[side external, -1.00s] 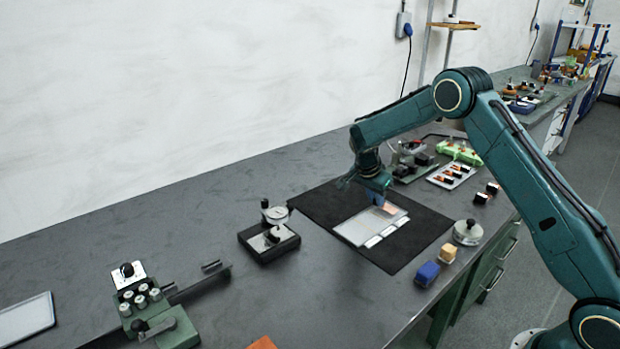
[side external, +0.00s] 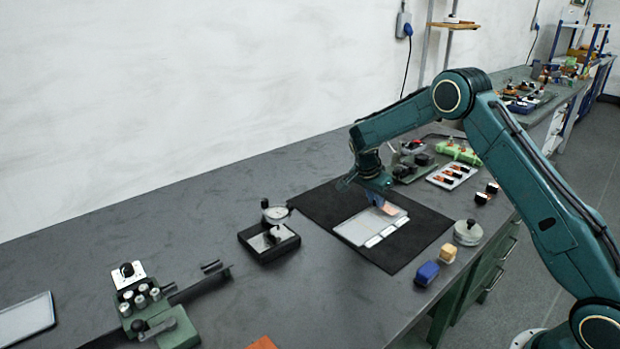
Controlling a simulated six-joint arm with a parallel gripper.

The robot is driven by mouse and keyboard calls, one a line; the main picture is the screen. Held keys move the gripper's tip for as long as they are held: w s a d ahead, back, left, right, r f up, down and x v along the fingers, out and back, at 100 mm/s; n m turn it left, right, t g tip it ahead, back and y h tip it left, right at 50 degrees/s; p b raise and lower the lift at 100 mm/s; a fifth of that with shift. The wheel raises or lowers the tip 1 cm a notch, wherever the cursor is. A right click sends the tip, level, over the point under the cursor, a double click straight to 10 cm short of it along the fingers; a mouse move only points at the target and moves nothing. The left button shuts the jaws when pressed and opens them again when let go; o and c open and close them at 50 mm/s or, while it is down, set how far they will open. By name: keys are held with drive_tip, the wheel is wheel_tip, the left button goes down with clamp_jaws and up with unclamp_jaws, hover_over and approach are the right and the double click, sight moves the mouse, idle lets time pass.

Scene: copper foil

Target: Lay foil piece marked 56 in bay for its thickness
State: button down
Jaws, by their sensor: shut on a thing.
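My gripper (side external: 376,199) points down over the far right part of a pale tray (side external: 357,233) with several white labels along its front edge. The tray lies on a black mat (side external: 318,205). A small copper-coloured foil piece (side external: 390,209) shows right at my fingertips, at the tray's far right end. My gripper is shut on it. I cannot tell whether the foil touches the tray floor. The mark on the foil and the writing on the labels are too small to read.
A dial gauge on a black base (side external: 268,240) stands left of the mat. A blue block (side external: 427,273), a tan block (side external: 448,253) and a round metal weight (side external: 467,232) stand at the right. A green-grey fixture (side external: 155,310) is at front left.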

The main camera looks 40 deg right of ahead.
drive_tip(key=shift+f, duration=0.7)
idle(1.1)
drive_tip(key=c, duration=1.7)
unclamp_jaws()
drive_tip(key=shift+r, duration=0.2)
drive_tip(key=shift+r, duration=1.2)
drive_tip(key=shift+r, duration=0.15)
drive_tip(key=shift+o, duration=0.3)
drive_tip(key=o, duration=0.5)
drive_tip(key=shift+r, duration=0.15)
